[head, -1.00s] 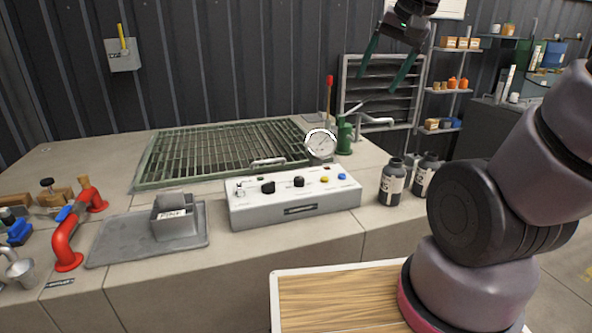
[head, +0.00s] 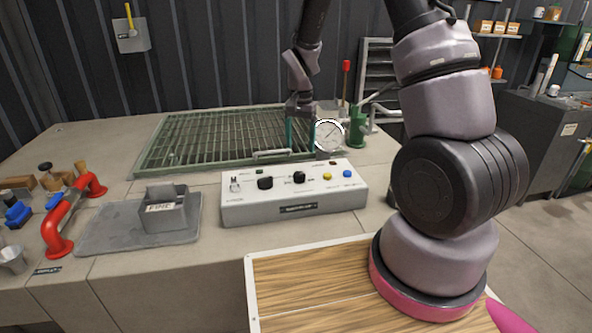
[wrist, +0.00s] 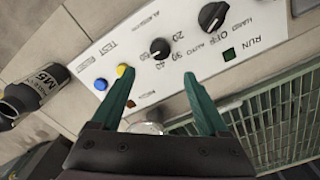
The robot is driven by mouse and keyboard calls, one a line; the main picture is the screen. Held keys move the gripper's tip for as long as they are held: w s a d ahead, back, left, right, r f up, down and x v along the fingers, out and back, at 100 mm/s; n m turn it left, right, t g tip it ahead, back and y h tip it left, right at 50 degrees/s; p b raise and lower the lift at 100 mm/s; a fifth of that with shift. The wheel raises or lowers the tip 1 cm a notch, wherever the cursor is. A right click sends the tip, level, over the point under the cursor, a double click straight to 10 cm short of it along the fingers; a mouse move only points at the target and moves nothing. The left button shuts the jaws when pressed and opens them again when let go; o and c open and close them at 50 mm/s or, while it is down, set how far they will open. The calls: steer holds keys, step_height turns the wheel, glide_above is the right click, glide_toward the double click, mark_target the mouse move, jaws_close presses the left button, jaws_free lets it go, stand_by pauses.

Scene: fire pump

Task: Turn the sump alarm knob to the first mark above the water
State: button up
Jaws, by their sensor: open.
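The sump alarm knob (head: 299,177) is a black knob in the middle of the white control box (head: 290,209). In the wrist view the knob (wrist: 160,47) has numbers such as 20 and 30 around it; its exact setting is too small to read. My gripper (head: 300,145) is open and empty above the back edge of the box, fingers pointing down. In the wrist view the spread fingers of my gripper (wrist: 158,73) straddle the picture just below the knob, apart from it. The water level is not visible beneath the green grating (head: 215,140).
A second black knob (wrist: 213,15) marked HAND, OFF, AUTO sits beside it. Yellow (head: 327,176) and blue (head: 347,173) buttons are on its other side. A round gauge (head: 329,135) and green hand pump (head: 358,130) stand behind the box, close to my gripper.

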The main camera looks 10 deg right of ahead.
mark_target(300, 173)
step_height(300, 173, down, 11)
steer(key=shift+r, duration=0.2)
stand_by(0.3)
jaws_close()
